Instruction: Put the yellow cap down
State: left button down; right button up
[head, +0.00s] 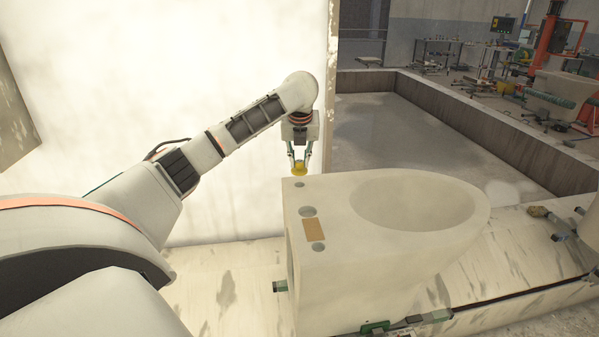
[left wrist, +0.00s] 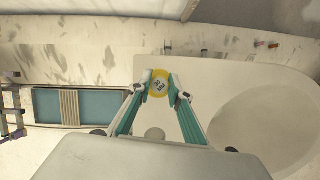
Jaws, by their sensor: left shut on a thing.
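The yellow cap (head: 299,169) is held between the fingertips of my left gripper (head: 300,160), above the back left corner of the pale toilet-shaped ceramic body (head: 350,260). In the left wrist view, the cap (left wrist: 159,84) shows as a yellow ring with a pale, marked centre between the teal-and-white fingers of the gripper (left wrist: 158,80). The cap appears to be off the surface, though the exact gap is hard to tell. The ceramic top has a few round holes and a tan rectangular patch (head: 314,229). My right gripper is not in view.
A pale wall (head: 240,110) stands close behind my left arm. The ceramic body rests on a stained pale platform (head: 225,285). A teal tray (left wrist: 60,105) lies beside it in the left wrist view. A low-walled pit (head: 400,120) and cluttered workbenches (head: 440,52) are further back.

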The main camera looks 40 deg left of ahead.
aim_at(300, 170)
pick_arm(q)
notch_tip(300, 170, down, 4)
jog(key=shift+r, duration=0.2)
jog(key=shift+f, duration=0.3)
jog(key=shift+f, duration=0.3)
jog(key=c, duration=1.9)
grip_release()
jog(key=shift+r, duration=0.1)
